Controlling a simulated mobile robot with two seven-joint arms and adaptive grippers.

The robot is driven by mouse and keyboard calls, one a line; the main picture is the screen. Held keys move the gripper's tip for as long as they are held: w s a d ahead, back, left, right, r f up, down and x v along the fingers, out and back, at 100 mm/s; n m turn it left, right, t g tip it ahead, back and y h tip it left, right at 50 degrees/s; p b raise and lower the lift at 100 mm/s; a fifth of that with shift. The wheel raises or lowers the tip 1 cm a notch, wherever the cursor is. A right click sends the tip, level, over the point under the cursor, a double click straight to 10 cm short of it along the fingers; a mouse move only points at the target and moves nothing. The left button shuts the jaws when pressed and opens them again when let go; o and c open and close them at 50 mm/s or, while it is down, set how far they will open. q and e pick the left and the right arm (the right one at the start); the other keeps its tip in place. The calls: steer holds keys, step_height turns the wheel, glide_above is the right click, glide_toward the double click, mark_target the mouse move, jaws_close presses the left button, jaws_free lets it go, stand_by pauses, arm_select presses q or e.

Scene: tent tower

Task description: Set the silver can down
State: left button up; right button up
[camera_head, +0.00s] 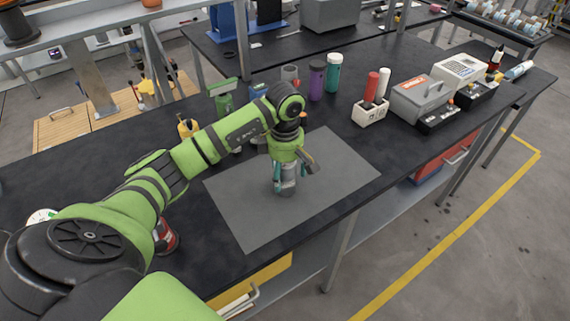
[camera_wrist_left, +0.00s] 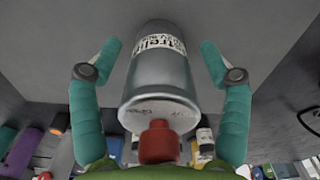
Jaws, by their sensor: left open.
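The silver can (camera_head: 288,185) stands on the grey mat (camera_head: 330,163) on the black bench. Its red cap shows in the wrist view, where the can (camera_wrist_left: 158,75) lies between my teal fingers. My left gripper (camera_head: 289,176) reaches down over the can from above. In the wrist view the left gripper (camera_wrist_left: 162,55) is open, with a finger on each side of the can and gaps between fingers and can. The gripper hides the can's upper part in the head view. My right gripper is not in view.
Behind the mat stand a purple bottle (camera_head: 317,80) and a teal bottle (camera_head: 333,73). A white holder (camera_head: 370,112) with red and white cylinders and a grey toolbox (camera_head: 421,97) stand to the right. The mat's right part is clear.

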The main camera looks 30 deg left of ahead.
arm_select(q)
step_height(320, 180, up, 8)
steer(key=b, duration=0.3)
steer(key=shift+f, duration=0.25)
steer(key=shift+r, duration=2.4)
